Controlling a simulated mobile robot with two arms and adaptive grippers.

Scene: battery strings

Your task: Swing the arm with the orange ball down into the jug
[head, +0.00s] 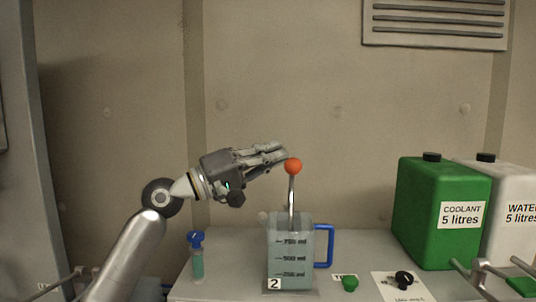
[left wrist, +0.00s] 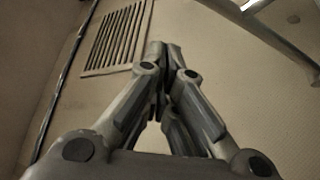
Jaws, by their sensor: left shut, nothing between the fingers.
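The orange ball (head: 293,165) tops a thin metal arm (head: 291,200) that stands nearly upright above the jug. The arm's lower end disappears at the jug, and I cannot tell whether it is inside or behind it. The clear jug (head: 290,255) has volume marks and a blue handle (head: 325,246) on its right, with a "2" label at its base. My left gripper (head: 283,152) is shut and empty, its fingertips just left of and slightly above the ball; I cannot tell whether they touch. The left wrist view shows the closed fingers (left wrist: 163,55) against the wall. My right gripper is out of view.
A small blue-capped bottle (head: 197,258) stands left of the jug. A green cap (head: 349,284) and a dark small part (head: 403,279) on a white card lie to its right. A green coolant can (head: 441,212) and a white water can (head: 510,210) stand at the right.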

